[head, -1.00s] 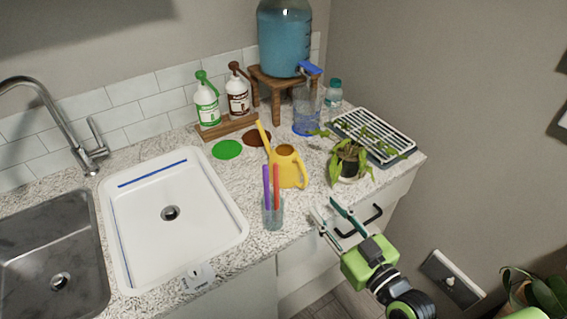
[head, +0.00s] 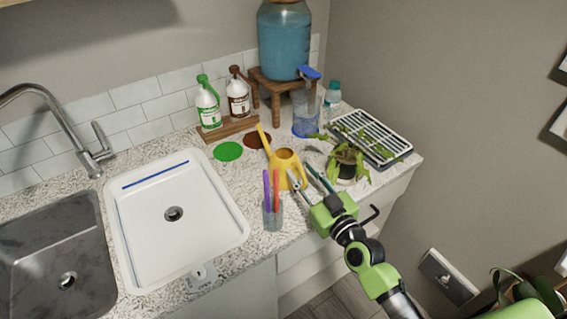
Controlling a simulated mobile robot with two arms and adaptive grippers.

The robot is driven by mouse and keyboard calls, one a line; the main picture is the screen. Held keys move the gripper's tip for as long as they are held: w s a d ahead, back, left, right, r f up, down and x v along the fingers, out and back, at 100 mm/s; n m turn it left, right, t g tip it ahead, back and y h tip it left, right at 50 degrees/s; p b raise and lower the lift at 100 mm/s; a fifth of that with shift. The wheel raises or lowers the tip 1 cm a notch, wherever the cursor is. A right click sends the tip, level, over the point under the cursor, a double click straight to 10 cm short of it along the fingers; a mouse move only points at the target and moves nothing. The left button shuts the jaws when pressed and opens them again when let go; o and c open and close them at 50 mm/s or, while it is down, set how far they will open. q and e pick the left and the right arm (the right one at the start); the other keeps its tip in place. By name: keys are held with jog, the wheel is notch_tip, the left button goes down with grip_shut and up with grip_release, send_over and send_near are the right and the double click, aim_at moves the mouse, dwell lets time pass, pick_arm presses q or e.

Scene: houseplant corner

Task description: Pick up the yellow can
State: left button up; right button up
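The yellow can (head: 284,167), a watering can with a long spout up to the left and a handle on its right, stands upright on the speckled counter. My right gripper (head: 299,170) comes in from the lower right, and its two fingers are apart at the can's handle side. The handle is partly hidden by the fingers. I cannot tell whether they touch it. My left gripper is not in view.
A glass with purple and red sticks (head: 273,213) stands just left of my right gripper. A potted plant (head: 347,164) and a rack tray (head: 370,138) are to the right. A blue-lidded pitcher (head: 306,110) stands behind. A white basin (head: 225,215) is at left.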

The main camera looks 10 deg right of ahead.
jog(key=shift+w+a+f, duration=0.1)
jog(key=shift+w+a, duration=0.05)
jog(key=shift+w, duration=0.55)
grip_shut()
